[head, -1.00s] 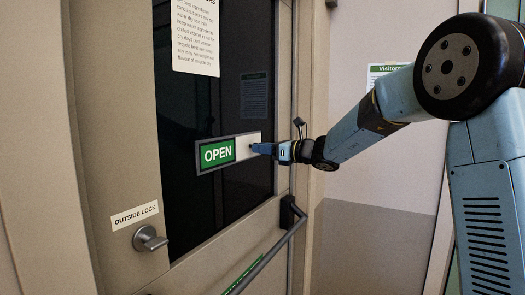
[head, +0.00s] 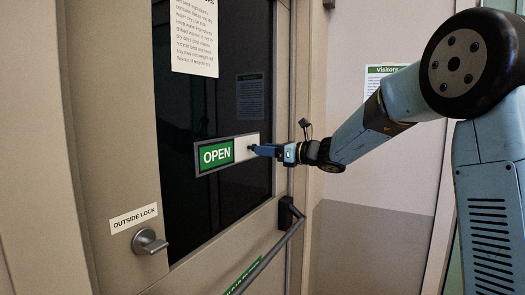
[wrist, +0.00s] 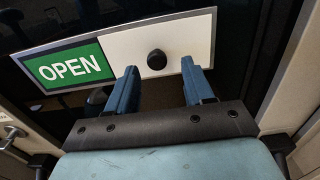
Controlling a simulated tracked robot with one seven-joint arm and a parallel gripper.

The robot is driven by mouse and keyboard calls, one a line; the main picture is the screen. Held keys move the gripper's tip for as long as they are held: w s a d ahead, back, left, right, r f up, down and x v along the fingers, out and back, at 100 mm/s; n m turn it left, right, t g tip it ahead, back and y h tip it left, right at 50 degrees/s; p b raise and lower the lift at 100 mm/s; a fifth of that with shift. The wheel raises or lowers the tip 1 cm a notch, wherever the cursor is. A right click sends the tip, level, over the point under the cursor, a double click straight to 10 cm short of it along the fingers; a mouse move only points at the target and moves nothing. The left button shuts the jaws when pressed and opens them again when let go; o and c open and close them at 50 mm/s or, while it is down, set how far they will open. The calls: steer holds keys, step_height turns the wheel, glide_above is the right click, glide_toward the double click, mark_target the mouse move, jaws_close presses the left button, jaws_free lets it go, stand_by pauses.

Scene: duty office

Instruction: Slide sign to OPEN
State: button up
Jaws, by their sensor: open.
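The sliding sign (head: 216,155) is mounted on the door's dark glass and shows a green OPEN panel at its left. The white slider plate (head: 241,149) covers its right part. In the wrist view the OPEN panel (wrist: 70,66) is fully readable, and a round black knob (wrist: 157,60) stands out from the white plate (wrist: 185,38). My gripper (wrist: 158,82) is open, with one blue finger to each side of the knob's line and the knob just beyond the fingertips, apart from them. In the head view my gripper (head: 257,150) is at the sign's right end.
A push bar (head: 270,255) runs low on the right. A paper notice (head: 195,38) hangs above the sign, and a Visitors notice (head: 380,78) is on the right wall.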

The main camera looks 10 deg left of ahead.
steer(key=v, duration=1.1)
steer(key=shift+d, duration=0.25)
steer(key=shift+s, duration=0.1)
steer(key=s+d+f+n+g+h, duration=0.25)
steer(key=s+n, duration=0.35)
steer(key=s, duration=0.3)
steer(key=s+d+f+n+g+h, duration=0.1)
steer(key=s+d+f+n+h, duration=0.25)
steer(key=s, duration=0.65)
steer(key=s+d+f+n+t+h, duration=0.1)
steer(key=s+d+f+n+h, duration=0.2)
steer(key=s+d+n+h, duration=0.2)
steer(key=s+d+f+n+t+h, duration=0.1)
steer(key=s+d+f+n+h, duration=0.2)
steer(key=s+d+n+h, duration=0.2)
steer(key=s+d+n, duration=0.3)
steer(key=s+d, duration=0.1)
steer(key=s, duration=0.1)
steer(key=shift+s+d+h, duration=0.3)
steer(key=shift+d, duration=0.1)
steer(key=shift+f, duration=0.15)
steer(key=shift+c, duration=0.9)
steer(key=shift+a, duration=0.15)
